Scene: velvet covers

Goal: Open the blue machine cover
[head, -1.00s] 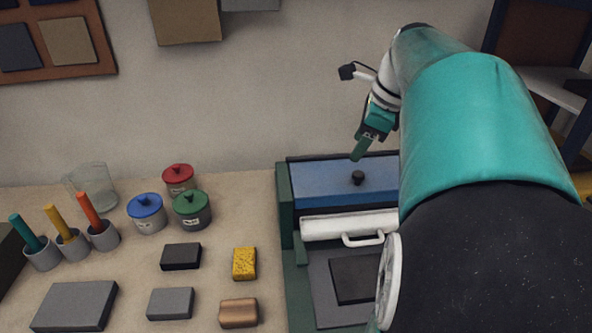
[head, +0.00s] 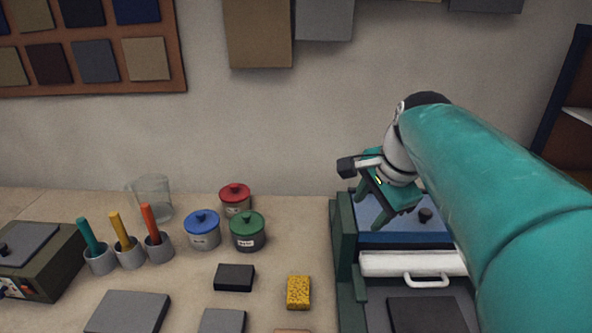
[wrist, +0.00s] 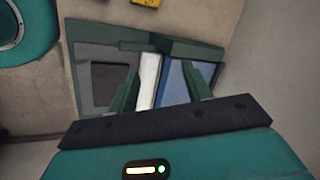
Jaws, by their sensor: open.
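The blue machine cover (head: 405,238) is the blue lid on the green machine at the right of the bench, with a dark round knob (head: 426,215) on top. It looks closed. My gripper (head: 375,212) is open and empty over the left part of the cover, left of the knob in the picture, and hides some of it. I cannot tell the height of the fingertips over the lid. In the wrist view, the blue cover (wrist: 175,88) shows between the two spread fingers, beside the white roller-like bar (wrist: 149,80). The knob is not clear there.
A white handle (head: 427,281) sticks out in front of the white bar. Red, blue and green lidded jars (head: 248,232), a yellow sponge (head: 299,292) and dark blocks stand to the left. My arm hides the machine's right side.

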